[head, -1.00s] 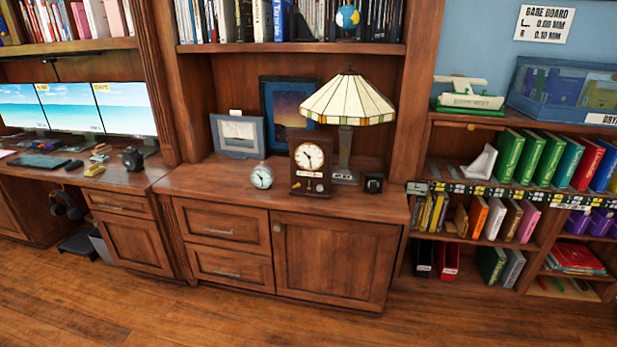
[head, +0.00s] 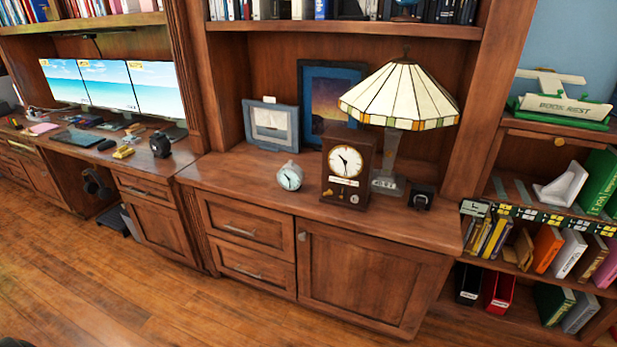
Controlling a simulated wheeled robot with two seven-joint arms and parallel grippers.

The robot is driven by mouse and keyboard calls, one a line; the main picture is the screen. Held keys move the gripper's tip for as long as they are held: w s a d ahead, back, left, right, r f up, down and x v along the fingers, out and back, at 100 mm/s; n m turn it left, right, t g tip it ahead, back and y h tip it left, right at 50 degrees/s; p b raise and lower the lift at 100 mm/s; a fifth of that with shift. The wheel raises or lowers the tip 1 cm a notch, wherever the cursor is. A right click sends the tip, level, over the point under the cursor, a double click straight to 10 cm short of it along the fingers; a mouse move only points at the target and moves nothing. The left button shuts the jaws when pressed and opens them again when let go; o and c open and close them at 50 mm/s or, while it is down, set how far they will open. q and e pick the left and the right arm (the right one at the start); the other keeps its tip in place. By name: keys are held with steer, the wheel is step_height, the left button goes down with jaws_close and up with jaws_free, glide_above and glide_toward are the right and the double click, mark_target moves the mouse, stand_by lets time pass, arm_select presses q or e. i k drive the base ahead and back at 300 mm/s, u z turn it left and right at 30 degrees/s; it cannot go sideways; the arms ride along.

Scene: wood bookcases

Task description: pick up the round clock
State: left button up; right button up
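The round clock (head: 290,176) is small, with a pale grey-blue case and a light dial. It stands upright on the wooden cabinet top (head: 240,172), near the front edge. A taller brown box clock (head: 347,168) with a round white dial stands just to its right. Neither of my grippers shows in the head view, so I cannot see their state.
A stained-glass lamp (head: 400,95) and a small black object (head: 421,197) stand right of the box clock. Two frames (head: 271,126) lean behind. Monitors (head: 132,85) stand on the desk at left. The wooden floor (head: 120,290) in front is clear.

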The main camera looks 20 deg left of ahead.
mark_target(294, 172)
steer(key=u, duration=0.4)
steer(key=i, duration=0.85)
steer(key=u, duration=0.65)
